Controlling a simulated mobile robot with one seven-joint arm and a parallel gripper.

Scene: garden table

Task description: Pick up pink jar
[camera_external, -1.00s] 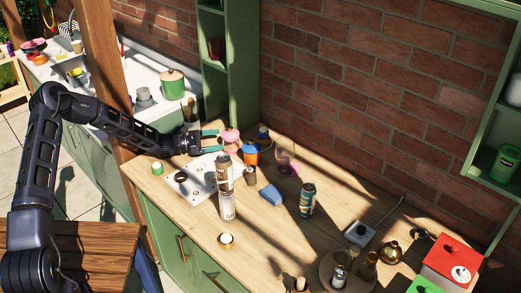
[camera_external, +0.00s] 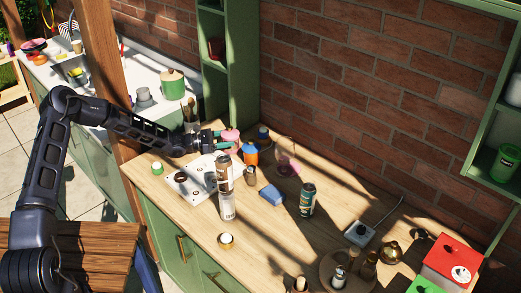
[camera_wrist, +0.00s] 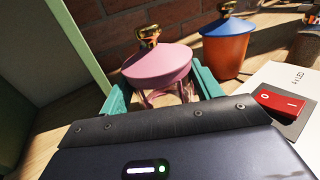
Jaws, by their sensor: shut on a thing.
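The pink jar (camera_wrist: 158,66) has a domed pink lid with a gold knob. In the wrist view it stands between the two teal fingers of my gripper (camera_wrist: 163,92), which are shut on its body. The lid sits above the fingers, and the lower body is partly hidden by my gripper. In the external view the pink jar (camera_external: 231,137) is at the back left of the wooden counter, with my gripper (camera_external: 218,138) reaching it from the left. I cannot tell any gap between the jar and the counter.
An orange jar with a blue lid (camera_wrist: 228,46) stands close to the right of the pink jar. A white plate with a red switch (camera_wrist: 283,103) lies at right. A green cabinet side (camera_wrist: 62,45) is close at left. Tall cans (camera_external: 227,205) stand nearer on the counter (camera_external: 275,225).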

